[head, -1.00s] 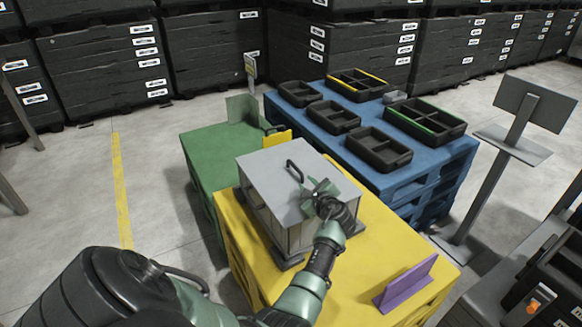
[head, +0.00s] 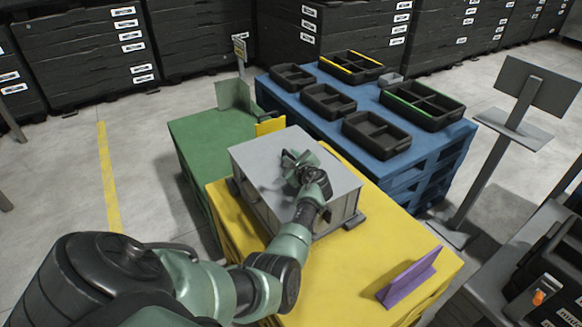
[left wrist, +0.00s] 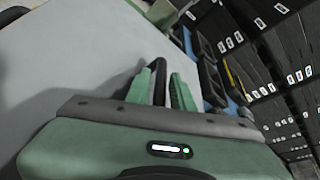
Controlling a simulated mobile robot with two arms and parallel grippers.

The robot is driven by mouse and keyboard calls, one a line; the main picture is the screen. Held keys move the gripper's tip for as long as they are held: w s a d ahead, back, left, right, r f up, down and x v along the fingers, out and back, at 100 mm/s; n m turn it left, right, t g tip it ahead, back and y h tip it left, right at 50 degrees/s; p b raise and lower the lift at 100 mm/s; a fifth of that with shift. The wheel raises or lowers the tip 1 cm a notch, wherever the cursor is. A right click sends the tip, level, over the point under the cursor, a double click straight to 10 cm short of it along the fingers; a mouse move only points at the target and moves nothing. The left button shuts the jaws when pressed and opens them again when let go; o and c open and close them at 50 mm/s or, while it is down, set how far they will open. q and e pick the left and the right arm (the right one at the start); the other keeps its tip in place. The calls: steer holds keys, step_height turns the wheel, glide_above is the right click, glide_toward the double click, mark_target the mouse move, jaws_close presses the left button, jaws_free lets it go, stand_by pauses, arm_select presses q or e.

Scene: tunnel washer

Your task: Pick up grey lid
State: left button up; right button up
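The grey lid (head: 258,157) lies flat on top of a grey box (head: 335,213) on the yellow pallet. Its black handle shows in the left wrist view (left wrist: 160,78); in the head view my gripper mostly covers it. My left gripper (head: 295,160) is low over the lid's upper middle. In the left wrist view its two green fingers (left wrist: 161,88) stand on either side of the handle, with narrow gaps, so it looks open around the handle. My right gripper is not in view.
A purple stand (head: 408,278) is on the yellow pallet (head: 345,278) at the right. A green pallet (head: 205,140) stands at the left, and a blue pallet (head: 440,140) with several black trays behind. A grey sign post (head: 490,165) stands at the right.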

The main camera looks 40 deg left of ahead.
arm_select(q)
steer(key=shift+w+a, duration=0.15)
steer(key=shift+a, duration=0.05)
jaws_close()
stand_by(1.3)
